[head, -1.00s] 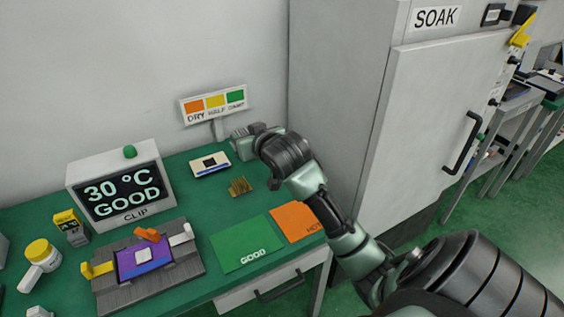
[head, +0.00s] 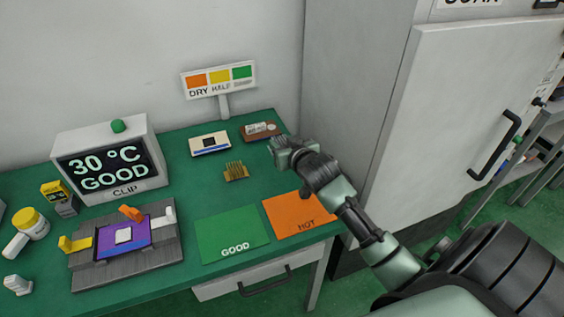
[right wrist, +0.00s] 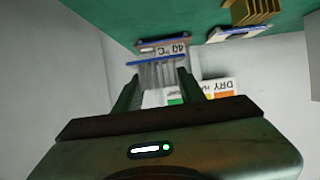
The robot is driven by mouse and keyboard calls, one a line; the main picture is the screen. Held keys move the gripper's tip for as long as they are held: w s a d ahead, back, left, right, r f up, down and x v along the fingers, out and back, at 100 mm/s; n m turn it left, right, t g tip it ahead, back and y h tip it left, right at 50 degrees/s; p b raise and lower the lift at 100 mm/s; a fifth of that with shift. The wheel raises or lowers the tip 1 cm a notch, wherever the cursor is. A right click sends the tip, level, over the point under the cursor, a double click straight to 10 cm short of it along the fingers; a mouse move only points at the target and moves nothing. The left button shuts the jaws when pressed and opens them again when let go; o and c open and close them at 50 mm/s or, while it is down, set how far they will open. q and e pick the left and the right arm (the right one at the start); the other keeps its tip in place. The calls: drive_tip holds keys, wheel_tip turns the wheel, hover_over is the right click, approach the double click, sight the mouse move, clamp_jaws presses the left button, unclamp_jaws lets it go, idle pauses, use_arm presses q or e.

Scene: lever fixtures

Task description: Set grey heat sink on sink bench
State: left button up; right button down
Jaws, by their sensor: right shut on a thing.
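My right gripper (head: 283,150) is at the right rear of the green bench (head: 190,180), beside the cabinet. In the right wrist view its two fingers (right wrist: 160,88) are shut on the grey finned heat sink (right wrist: 158,74), which has a blue edge at its far end. In the head view the heat sink is not clearly told apart from the gripper. Just beyond it is a brown block (head: 260,131) with a label, which reads 40 °C in the right wrist view (right wrist: 176,48). I cannot tell whether they touch. My left gripper is not in view.
A gold finned block (head: 236,171) and a white module (head: 210,144) lie on the bench. Green GOOD (head: 232,230) and orange HOT (head: 298,215) mats are clear in front. A sign (head: 218,79) stands behind; a tall grey cabinet (head: 440,120) borders the right.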

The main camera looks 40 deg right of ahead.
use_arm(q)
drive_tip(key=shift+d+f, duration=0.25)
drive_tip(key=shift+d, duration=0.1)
use_arm(e)
drive_tip(key=shift+f, duration=3.45)
drive_tip(key=shift+f, duration=0.15)
drive_tip(key=c, duration=0.9)
unclamp_jaws()
drive_tip(key=shift+o, duration=0.2)
drive_tip(key=shift+r, duration=0.2)
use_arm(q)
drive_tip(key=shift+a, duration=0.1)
use_arm(e)
drive_tip(key=v, duration=1.2)
drive_tip(key=shift+a+f, duration=0.1)
